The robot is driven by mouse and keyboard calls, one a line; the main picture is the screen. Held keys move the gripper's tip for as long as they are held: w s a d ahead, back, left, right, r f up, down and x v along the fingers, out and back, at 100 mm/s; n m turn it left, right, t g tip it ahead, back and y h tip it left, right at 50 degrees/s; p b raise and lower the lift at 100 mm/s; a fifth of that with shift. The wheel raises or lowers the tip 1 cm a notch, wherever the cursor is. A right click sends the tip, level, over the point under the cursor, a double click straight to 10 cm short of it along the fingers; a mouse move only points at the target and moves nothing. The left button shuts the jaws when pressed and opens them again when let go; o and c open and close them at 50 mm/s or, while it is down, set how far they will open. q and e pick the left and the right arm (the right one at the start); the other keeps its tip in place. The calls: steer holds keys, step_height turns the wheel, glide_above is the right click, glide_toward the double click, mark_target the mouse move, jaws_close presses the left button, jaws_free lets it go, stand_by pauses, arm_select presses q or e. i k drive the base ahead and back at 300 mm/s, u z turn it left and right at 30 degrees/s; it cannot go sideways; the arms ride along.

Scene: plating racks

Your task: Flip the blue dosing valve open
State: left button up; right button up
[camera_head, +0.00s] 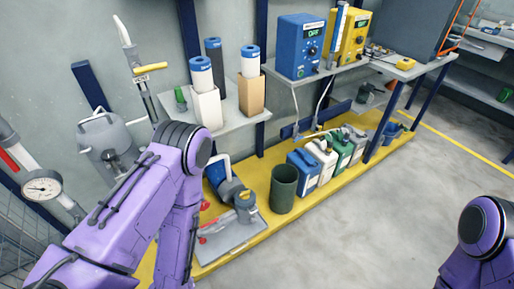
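I cannot clearly pick out a blue dosing valve. A blue part with a pale curved edge (217,170) shows just right of my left arm, beside a grey pump-like unit (238,195) on the yellow platform; my arm hides some of that area. Small red parts (204,206) show there too, too small to read. A yellow lever (150,68) sits on a pipe at the wall. My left arm rises from the lower left and bends back down; its gripper is out of view. Only a purple part of my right arm shows at the lower right; its gripper is out of view.
A green bin (283,188) and several canisters (304,170) stand on the yellow platform (262,222). Blue (299,45) and yellow (350,40) control boxes sit on the shelf above. A pressure gauge (42,188) is at the left. The grey floor (370,215) is clear.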

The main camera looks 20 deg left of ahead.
mark_target(309, 175)
steer(key=z, duration=0.65)
steer(key=i, duration=1.3)
steer(key=u, duration=0.85)
steer(key=i, duration=0.5)
steer(key=u, duration=1.1)
steer(key=k, duration=1.3)
steer(key=u, duration=0.15)
steer(key=i, duration=0.25)
steer(key=z, duration=0.9)
steer(key=i, duration=1.1)
steer(key=z, duration=0.4)
